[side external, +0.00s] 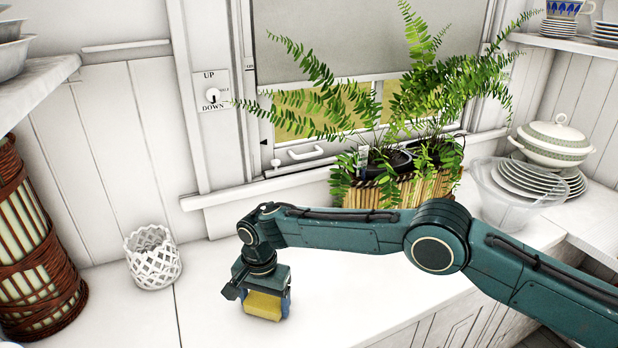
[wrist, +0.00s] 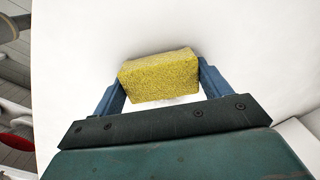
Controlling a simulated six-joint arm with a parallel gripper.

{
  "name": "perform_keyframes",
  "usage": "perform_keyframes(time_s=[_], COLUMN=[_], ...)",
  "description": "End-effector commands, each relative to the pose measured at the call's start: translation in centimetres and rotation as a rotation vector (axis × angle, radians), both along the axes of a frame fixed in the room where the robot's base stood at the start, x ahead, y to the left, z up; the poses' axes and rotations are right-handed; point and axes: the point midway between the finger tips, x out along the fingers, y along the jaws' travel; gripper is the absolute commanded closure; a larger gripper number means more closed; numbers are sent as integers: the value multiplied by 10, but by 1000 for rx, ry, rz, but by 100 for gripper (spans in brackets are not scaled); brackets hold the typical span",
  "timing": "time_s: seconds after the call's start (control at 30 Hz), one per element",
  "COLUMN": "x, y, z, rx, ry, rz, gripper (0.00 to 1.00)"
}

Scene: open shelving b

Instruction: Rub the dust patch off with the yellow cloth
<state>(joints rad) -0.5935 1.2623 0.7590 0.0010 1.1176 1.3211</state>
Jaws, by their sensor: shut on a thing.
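A yellow block-shaped cloth (side external: 263,305) is between the fingers of my gripper (side external: 264,300), low over the white counter (side external: 350,305). In the wrist view the cloth (wrist: 158,75) has a speckled, rough surface. The blue fingers of my gripper (wrist: 160,85) close on its two ends. The cloth is at or just above the counter; I cannot tell whether it touches. A faint greyish mark, possibly the dust patch (wrist: 172,101), shows just below the cloth in the wrist view. The rest of that spot is hidden by the cloth and gripper.
A white lattice pot (side external: 153,258) stands left of my gripper, beside a wicker lantern (side external: 35,260). A fern planter (side external: 400,187) stands behind my arm. A glass bowl (side external: 503,205) and stacked plates (side external: 535,180) are at right. The counter around my gripper is clear.

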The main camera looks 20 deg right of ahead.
Motion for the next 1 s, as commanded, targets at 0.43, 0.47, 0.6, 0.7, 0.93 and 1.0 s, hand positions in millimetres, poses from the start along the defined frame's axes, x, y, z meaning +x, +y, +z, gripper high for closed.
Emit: perform_keyframes(time_s=[0.43,0.47,0.6,0.7,0.93,1.0], x=[-2,-2,-2,-2,-1,-1], y=[-25,-27,-35,-38,-39,-40], z=[-3,-3,-2,-1,0,0], rx=[-8,-8,-8,-7,-5,-5], ry=[11,10,9,9,6,5], rz=[-6,-6,-4,-3,-3,-3], gripper=[60,60,60,60,60,60])
